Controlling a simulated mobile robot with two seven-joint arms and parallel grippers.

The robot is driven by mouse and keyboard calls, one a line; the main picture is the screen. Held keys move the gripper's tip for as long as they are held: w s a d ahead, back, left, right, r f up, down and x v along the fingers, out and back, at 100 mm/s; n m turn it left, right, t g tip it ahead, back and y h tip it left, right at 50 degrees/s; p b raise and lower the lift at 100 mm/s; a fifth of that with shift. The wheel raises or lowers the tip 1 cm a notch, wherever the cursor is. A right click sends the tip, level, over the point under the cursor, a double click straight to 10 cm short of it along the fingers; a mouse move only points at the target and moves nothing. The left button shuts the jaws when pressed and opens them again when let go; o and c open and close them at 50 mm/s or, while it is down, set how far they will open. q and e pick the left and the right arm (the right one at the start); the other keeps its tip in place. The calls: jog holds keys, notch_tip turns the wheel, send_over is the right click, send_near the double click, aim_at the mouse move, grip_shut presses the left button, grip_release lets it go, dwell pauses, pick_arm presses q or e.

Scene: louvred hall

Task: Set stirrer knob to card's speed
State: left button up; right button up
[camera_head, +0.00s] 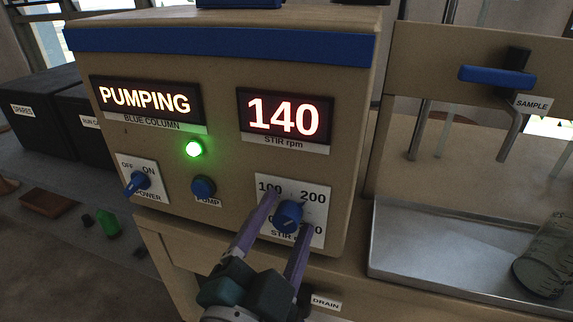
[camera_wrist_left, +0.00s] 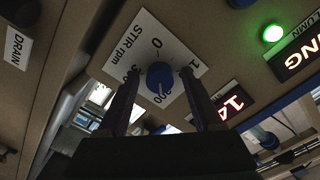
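The blue stirrer knob (camera_head: 288,216) sits on a white dial plate marked 100 and 200, low on the front of the beige control box. The red STIR rpm display (camera_head: 286,116) above it reads 140. My left gripper (camera_head: 286,214) is at the dial, one purple finger on either side of the knob. In the left wrist view the knob (camera_wrist_left: 159,76) shows between the two dark fingers, with a gap on each side. The gripper is open around it. Part of the dial's lower scale is hidden by a finger. No speed card is readable in these views.
A blue power knob (camera_head: 136,183) and a blue pump button (camera_head: 203,187) sit left of the dial. A green lamp (camera_head: 194,149) is lit, and the other display (camera_head: 145,97) reads PUMPING. A metal tray (camera_head: 420,238) with a glass beaker (camera_head: 545,262) is at right.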

pick_arm(q)
jog(key=shift+o, duration=0.2)
jog(key=shift+s+a+p, duration=0.2)
jog(key=shift+s+p, duration=0.25)
jog(key=shift+s, duration=0.05)
jog(key=p+v, duration=0.2)
jog(key=v, duration=0.4)
